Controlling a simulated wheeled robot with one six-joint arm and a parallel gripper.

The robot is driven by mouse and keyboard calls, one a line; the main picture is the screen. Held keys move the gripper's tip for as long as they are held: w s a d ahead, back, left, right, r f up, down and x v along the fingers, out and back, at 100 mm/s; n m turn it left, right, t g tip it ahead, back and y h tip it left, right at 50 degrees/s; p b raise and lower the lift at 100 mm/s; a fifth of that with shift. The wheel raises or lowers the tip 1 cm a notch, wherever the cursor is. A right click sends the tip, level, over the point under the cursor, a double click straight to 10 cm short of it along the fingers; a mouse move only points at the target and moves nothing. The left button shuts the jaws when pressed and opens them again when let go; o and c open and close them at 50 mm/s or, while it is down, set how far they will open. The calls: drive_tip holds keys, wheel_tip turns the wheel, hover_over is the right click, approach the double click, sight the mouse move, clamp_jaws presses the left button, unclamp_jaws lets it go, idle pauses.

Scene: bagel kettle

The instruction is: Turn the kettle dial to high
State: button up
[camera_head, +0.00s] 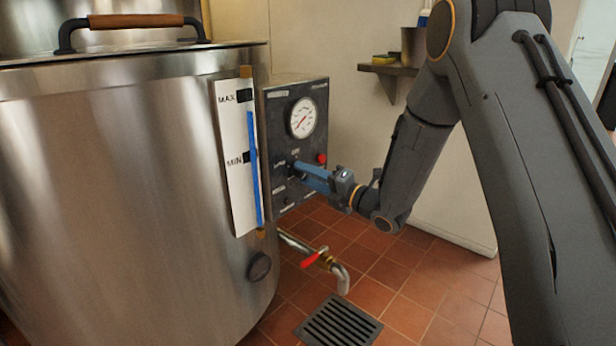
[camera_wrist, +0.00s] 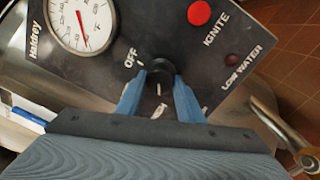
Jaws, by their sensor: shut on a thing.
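The kettle (camera_head: 120,190) is a large steel vessel on the left of the head view. Its dark control panel (camera_head: 280,110) is on its right side, and the panel also fills much of the wrist view (camera_wrist: 110,80). The black dial (camera_wrist: 160,72) sits below the gauge, close to the word OFF. My gripper (camera_wrist: 158,88) has its two blue fingers shut on the dial, one on each side. In the head view my gripper (camera_head: 300,168) reaches the panel from the right and hides the dial. Part of the lettering around the dial is hidden by the fingers.
A round gauge (camera_head: 303,118) and a red ignite button (camera_head: 321,158) are above the dial. A drain pipe with a red-handled valve (camera_head: 312,258) sticks out below the panel, over a floor grate (camera_head: 338,322). A small shelf (camera_head: 388,70) is on the back wall.

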drive_tip(key=shift+s+a, duration=0.1)
drive_tip(key=shift+a, duration=0.05)
drive_tip(key=o, duration=1.1)
drive_tip(key=shift+a, duration=0.1)
drive_tip(key=shift+c, duration=0.2)
drive_tip(key=shift+d, duration=0.2)
drive_tip(key=p+v, duration=0.2)
drive_tip(key=v, duration=0.5)
drive_tip(key=shift+s+d, duration=0.2)
drive_tip(key=shift+d, duration=0.15)
drive_tip(key=shift+a, duration=0.1)
